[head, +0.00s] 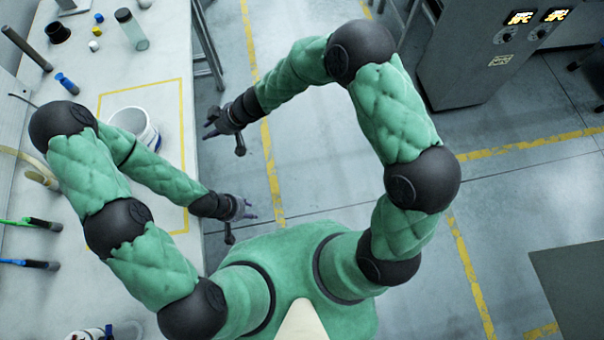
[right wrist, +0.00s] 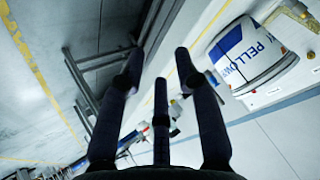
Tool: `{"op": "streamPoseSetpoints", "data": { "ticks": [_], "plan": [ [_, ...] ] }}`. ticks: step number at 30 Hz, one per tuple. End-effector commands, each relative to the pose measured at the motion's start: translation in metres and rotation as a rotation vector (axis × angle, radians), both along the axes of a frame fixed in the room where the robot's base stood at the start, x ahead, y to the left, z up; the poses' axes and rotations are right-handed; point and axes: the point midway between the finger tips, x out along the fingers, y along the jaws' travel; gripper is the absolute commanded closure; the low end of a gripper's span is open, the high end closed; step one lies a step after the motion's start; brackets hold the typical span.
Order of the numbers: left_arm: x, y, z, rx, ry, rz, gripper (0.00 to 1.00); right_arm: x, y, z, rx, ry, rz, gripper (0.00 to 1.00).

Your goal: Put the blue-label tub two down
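A white tub (head: 136,128) with a blue band stands on the white table inside a yellow outlined square. In the right wrist view the tub (right wrist: 250,50) shows blue lettering like "PELLOW" and a blue patch, to the right of my fingers and apart from them. My right gripper (head: 222,137) is open and empty, over the floor just past the table's edge; its spread fingers also show in the right wrist view (right wrist: 160,75). My left gripper (head: 241,223) looks open and empty, nearer my body, also off the table. My left arm partly hides the tub.
On the table (head: 172,60) are a clear bottle (head: 131,30), a black cup (head: 57,33), small caps, and several tools along the left. A grey cabinet (head: 480,60) stands back right. The floor between is clear, with yellow lines.

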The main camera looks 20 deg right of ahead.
Motion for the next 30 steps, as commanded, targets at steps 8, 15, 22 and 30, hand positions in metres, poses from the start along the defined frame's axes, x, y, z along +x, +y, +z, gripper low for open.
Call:
{"op": "streamPoseSetpoints", "data": {
  "ticks": [8, 15, 22, 30],
  "plan": [
    [0.000, 0.000, 0.000, 0.000, 0.000, 0.000, 0.60, -0.072, -0.115, -0.105, -0.239, 0.362, -0.255, 0.67],
    [0.000, 0.000, 0.000, 0.000, 0.000, 0.000, 0.60, -0.133, -0.188, -0.154, -0.344, 0.536, -0.497, 0.67],
    [0.000, 0.000, 0.000, 0.000, 0.000, 0.000, 0.60, -0.187, -0.222, -0.174, -0.314, 0.655, -0.706, 0.67],
    [0.000, 0.000, 0.000, 0.000, 0.000, 0.000, 0.70, -0.218, -0.225, -0.175, -0.224, 0.741, -0.834, 0.67]
  ]
}}
